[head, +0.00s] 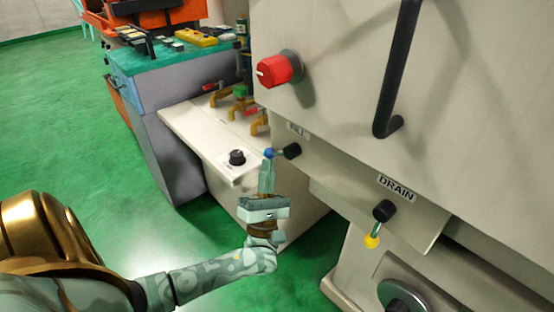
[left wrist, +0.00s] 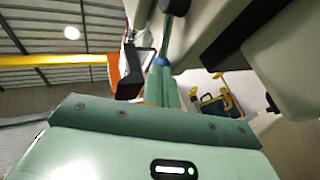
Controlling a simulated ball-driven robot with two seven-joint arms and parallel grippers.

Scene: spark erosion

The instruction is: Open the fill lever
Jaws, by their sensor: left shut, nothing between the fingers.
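The fill lever has a black hub (head: 292,151) and a blue tip (head: 269,153). It sits below the FILL label (head: 297,130) on the cream machine and points left, roughly level. My left gripper (head: 267,163) reaches up from below, its closed fingertips at the blue tip. In the left wrist view the fingers (left wrist: 161,88) are together, with the blue tip (left wrist: 160,61) at their far end and the black hub (left wrist: 175,6) beyond. Whether they touch it, I cannot tell. My right gripper is not seen.
The drain lever (head: 383,211) with a yellow tip hangs down at right. A red knob (head: 274,71) and a black handle (head: 397,80) stand out from the machine above. A cream bench with a black knob (head: 237,157) and brass clamps lies left. Green floor is free at left.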

